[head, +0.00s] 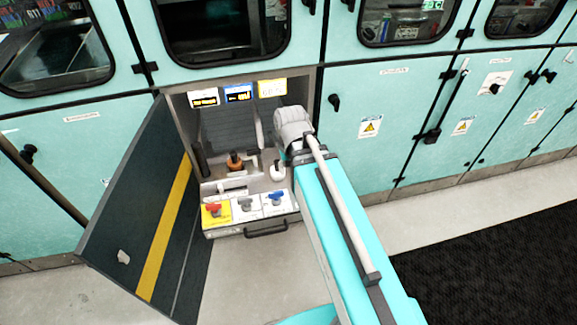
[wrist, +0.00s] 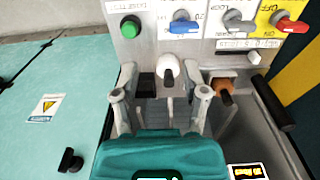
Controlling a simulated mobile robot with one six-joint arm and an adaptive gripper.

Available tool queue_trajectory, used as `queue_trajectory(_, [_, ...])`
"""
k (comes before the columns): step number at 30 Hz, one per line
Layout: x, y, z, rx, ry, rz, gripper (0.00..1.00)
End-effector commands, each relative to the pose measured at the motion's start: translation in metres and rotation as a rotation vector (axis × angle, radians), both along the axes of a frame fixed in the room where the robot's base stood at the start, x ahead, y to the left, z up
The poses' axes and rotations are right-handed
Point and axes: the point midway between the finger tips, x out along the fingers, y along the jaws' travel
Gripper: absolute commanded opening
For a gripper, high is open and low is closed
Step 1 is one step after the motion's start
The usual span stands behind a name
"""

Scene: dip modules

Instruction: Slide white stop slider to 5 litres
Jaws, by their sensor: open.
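A small white slider (wrist: 254,57) sits at one end of a dark slot in the wrist view, beside a strip with upside-down litre lettering (wrist: 247,44). A round white knob (wrist: 168,68) on a lever stands further left; it also shows in the head view (head: 277,170). My gripper (wrist: 163,84) is open, with its fingers apart on either side of the white knob in the picture. Whether they touch it, I cannot tell. The small slider is outside the fingers, to the upper right. In the head view my wrist hides most of the gripper.
An orange-brown handle (wrist: 222,88) stands just right of my right finger. Behind are a green button (wrist: 130,27) and blue (wrist: 184,24), grey (wrist: 238,20) and red (wrist: 288,22) valve handles. An open dark door (head: 140,210) flanks the recess at left.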

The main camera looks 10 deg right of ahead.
Motion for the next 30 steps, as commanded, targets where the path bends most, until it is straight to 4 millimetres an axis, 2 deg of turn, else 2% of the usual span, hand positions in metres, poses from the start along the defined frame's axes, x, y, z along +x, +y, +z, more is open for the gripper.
queue_trajectory(8, [0.006, 0.005, -0.002, 0.0, 0.0, 0.001, 0.57])
queue_trajectory(14, [0.031, 0.032, -0.011, 0.0, 0.0, 0.004, 0.57])
queue_trajectory(20, [0.069, 0.087, -0.026, 0.0, 0.0, 0.006, 0.57])
queue_trajectory(24, [0.094, 0.134, -0.037, 0.001, 0.0, 0.006, 0.57])
queue_trajectory(30, [0.118, 0.198, -0.049, 0.001, 0.0, 0.004, 0.57])
